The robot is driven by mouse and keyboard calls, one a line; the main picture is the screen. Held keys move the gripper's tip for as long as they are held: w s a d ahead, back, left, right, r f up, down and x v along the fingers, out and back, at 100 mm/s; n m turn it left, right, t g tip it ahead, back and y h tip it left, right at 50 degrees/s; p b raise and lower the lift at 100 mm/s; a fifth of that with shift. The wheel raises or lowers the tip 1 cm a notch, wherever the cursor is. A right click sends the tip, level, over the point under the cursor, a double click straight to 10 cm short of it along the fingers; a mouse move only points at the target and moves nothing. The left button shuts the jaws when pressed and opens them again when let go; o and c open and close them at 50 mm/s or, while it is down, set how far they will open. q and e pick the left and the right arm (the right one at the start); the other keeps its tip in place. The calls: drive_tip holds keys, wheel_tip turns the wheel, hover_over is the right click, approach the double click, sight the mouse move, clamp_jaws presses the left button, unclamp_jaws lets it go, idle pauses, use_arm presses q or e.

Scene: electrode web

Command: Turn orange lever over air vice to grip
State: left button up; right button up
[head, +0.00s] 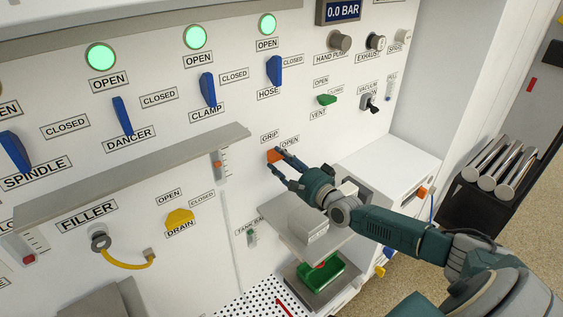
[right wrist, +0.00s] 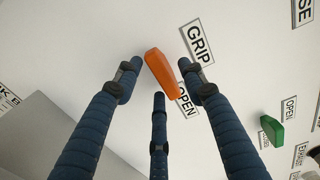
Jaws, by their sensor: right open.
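The orange lever (head: 272,156) is on the white panel beside the GRIP and OPEN labels. In the right wrist view the lever (right wrist: 160,72) lies slanted, its lower end near the OPEN label. My right gripper (head: 275,161) is open with its fingers at the lever, partly hiding it in the head view. In the right wrist view the three fingers of my right gripper (right wrist: 157,88) are spread around the lever; I cannot tell whether any touches it. A grey block-like unit (head: 303,220) sits below the lever, partly behind my arm. My left gripper is out of view.
A grey ledge (head: 130,170) juts out left of the lever. A green vent lever (head: 326,100) and a black-tipped vacuum switch (head: 370,105) are above right. A yellow drain lever (head: 180,217) is lower left. A dark bin with metal cylinders (head: 495,165) stands at right.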

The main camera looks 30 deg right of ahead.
clamp_jaws()
idle(0.4)
drive_tip(key=n, duration=0.4)
drive_tip(key=n+p, duration=0.1)
drive_tip(key=n, duration=0.8)
drive_tip(key=shift+d+r+n, duration=0.15)
drive_tip(key=shift+d+n, duration=0.1)
drive_tip(key=shift+n, duration=2.15)
